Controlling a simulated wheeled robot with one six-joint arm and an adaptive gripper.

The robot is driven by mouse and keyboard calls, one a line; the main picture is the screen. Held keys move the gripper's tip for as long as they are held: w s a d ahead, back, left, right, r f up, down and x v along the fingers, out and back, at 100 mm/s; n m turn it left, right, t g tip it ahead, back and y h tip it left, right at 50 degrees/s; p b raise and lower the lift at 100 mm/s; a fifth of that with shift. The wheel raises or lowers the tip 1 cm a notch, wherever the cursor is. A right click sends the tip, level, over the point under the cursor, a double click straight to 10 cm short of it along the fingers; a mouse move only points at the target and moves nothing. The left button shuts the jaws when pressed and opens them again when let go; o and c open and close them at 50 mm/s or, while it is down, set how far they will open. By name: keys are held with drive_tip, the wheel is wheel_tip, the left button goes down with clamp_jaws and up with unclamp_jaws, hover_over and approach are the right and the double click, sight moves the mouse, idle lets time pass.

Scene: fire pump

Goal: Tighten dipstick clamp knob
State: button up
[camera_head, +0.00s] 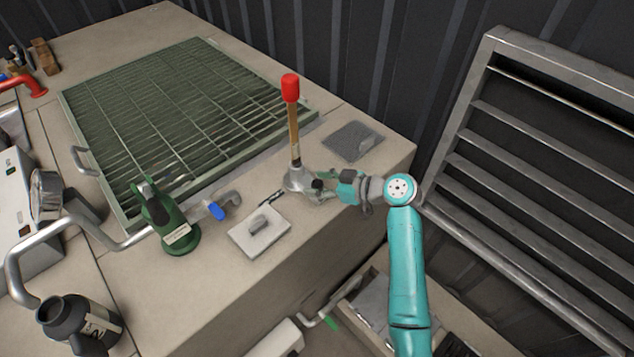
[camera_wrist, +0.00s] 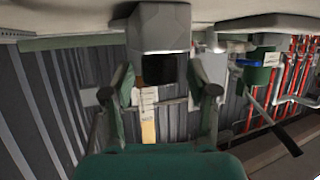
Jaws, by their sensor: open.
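The dipstick (camera_head: 294,130) stands upright with a red cap (camera_head: 290,87) on top. Its foot sits in a grey clamp base (camera_head: 296,180) near the edge of the bench. My gripper (camera_head: 318,187) is at the right side of this base, close to it. In the wrist view, which looks upside down, my gripper (camera_wrist: 168,84) is open. A grey block (camera_wrist: 158,28) with a dark end face shows between and above its fingers. Below it hangs a pale and yellow strip (camera_wrist: 148,125), probably the dipstick. I cannot tell the clamp knob apart, or whether the fingers touch anything.
A green grating (camera_head: 180,120) lies behind. A pale plate with a handle (camera_head: 258,233), a blue-handled valve (camera_head: 217,210) and a green device (camera_head: 170,225) stand to the left. A dark flat plate (camera_head: 352,141) lies behind my gripper. A slatted metal frame (camera_head: 540,150) leans at the right.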

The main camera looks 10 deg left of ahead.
drive_tip(key=shift+a+f, duration=0.1)
drive_tip(key=shift+a, duration=0.15)
clamp_jaws()
